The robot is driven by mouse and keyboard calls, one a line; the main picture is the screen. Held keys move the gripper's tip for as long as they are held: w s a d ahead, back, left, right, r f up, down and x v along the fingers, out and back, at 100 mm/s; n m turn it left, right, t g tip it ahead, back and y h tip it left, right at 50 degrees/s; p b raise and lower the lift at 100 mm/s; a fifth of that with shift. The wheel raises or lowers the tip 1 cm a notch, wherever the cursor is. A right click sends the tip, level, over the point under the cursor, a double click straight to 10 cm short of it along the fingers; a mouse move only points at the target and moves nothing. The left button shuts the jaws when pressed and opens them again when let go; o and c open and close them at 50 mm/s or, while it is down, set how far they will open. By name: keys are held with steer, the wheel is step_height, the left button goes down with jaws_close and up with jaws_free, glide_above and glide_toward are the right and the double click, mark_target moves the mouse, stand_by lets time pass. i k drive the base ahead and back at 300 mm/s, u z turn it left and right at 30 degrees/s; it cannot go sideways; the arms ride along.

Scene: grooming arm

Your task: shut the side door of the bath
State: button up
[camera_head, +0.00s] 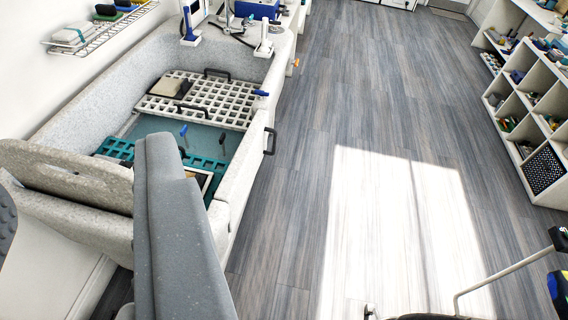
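The bath (105,94) is a speckled grey tub on the left, open at the top. A long wall with a black handle (269,141) on its outer face runs along its right side. I cannot tell whether this wall is the side door, or how far the door stands open. A speckled panel (65,176) with an oblong slot stands at the near left end. A long grey bar (180,230) in front hides the bath's near right corner. I make out no gripper fingertips in view.
A white grid rack (197,99) and teal racks (205,163) lie in the bath. Wood floor (335,110) is clear to the right. White cubby shelves (535,100) stand at the far right. A bent metal rod (505,272) and black-and-blue parts are at the lower right.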

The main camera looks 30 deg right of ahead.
mark_target(233, 189)
steer(key=u, duration=0.05)
steer(key=k, duration=0.3)
steer(key=u, duration=1.65)
steer(key=i, duration=1.3)
steer(key=z, duration=2.9)
steer(key=i, duration=0.85)
